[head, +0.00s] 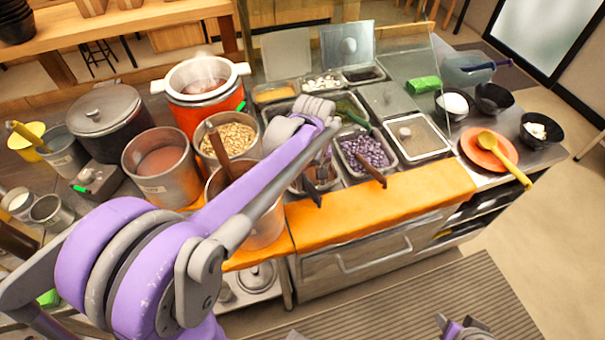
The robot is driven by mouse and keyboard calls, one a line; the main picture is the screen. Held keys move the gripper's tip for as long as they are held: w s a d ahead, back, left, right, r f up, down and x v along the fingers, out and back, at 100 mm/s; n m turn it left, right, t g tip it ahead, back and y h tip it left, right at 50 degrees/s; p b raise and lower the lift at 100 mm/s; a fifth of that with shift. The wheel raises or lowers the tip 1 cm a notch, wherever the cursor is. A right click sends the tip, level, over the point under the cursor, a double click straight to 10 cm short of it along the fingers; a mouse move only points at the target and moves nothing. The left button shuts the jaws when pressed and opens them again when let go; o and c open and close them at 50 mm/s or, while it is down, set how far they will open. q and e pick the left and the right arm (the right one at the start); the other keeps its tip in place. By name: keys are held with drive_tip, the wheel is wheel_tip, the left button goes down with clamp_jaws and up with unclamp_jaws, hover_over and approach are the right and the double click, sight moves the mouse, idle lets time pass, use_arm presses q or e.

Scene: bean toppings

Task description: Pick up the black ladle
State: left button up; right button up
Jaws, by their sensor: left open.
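A dark handle, seemingly the black ladle (314,193), sticks out over the front edge of a topping pan, pointing toward the orange counter edge. Its bowl end is hidden in the pan. My left arm reaches across the pots from the lower left. My left gripper (322,168) points down over that pan, close to the handle, with its jaws open. Whether it touches the handle cannot be told. A small part of my right arm or gripper (460,328) shows at the bottom edge, with its jaws unclear.
A pan of purple cubes (362,152) with a brown-handled utensil (371,171) is just right. A pot of beans (231,138) and a tall pot with a brown handle (218,145) stand left. An orange plate with a yellow ladle (503,160) lies right. The orange counter strip (400,203) is mostly clear.

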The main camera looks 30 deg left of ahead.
sight(311, 187)
use_arm(q)
drive_tip(key=shift+f, duration=1.6)
drive_tip(key=shift+c, duration=0.3)
clamp_jaws()
